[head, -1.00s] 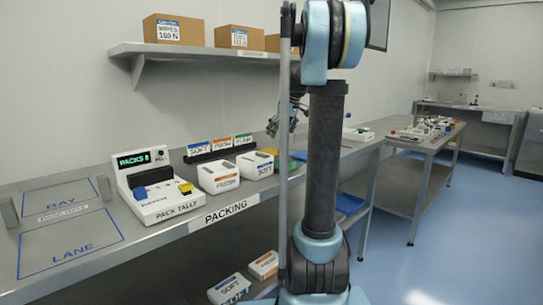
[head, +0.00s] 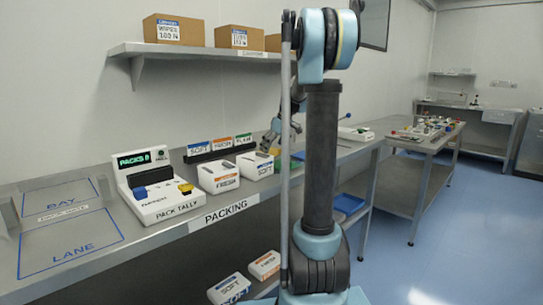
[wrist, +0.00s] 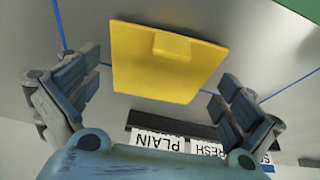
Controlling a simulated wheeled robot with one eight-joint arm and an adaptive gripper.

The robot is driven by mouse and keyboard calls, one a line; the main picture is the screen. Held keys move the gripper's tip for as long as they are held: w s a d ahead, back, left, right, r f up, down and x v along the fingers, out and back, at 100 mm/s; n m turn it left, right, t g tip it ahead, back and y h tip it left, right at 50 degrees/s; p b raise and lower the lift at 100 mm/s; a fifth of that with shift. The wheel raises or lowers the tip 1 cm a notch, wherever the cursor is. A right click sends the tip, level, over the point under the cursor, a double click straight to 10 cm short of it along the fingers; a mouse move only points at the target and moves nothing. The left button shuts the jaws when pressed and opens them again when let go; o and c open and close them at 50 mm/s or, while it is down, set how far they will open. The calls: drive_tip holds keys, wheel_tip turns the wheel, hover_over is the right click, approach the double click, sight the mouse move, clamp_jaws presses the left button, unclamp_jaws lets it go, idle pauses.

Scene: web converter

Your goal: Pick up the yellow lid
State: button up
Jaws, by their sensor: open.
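The yellow lid (wrist: 165,75) is a flat square with a small raised block handle (wrist: 173,46) on it, lying on the grey bench top in the wrist view. My gripper (wrist: 162,78) is open, with one finger to the left of the lid and the other to its lower right. Nothing is between the fingers in its grip, and I cannot tell the height gap to the lid. In the head view my gripper (head: 270,137) is over the bench behind my arm column, where the lid is mostly or wholly hidden.
A black rack (wrist: 150,124) with PLAIN and FRESH labels stands close to my gripper. White boxes (head: 219,178) and the PACK TALLY unit (head: 160,205) stand on the bench to the left. A wall shelf (head: 200,52) with cartons is above. The LANE area (head: 70,240) is clear.

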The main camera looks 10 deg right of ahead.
sight(274, 152)
drive_tip(key=shift+c, duration=0.2)
drive_tip(key=c, duration=0.7)
drive_tip(key=shift+r, duration=0.1)
wheel_tip(274, 152, up, 10)
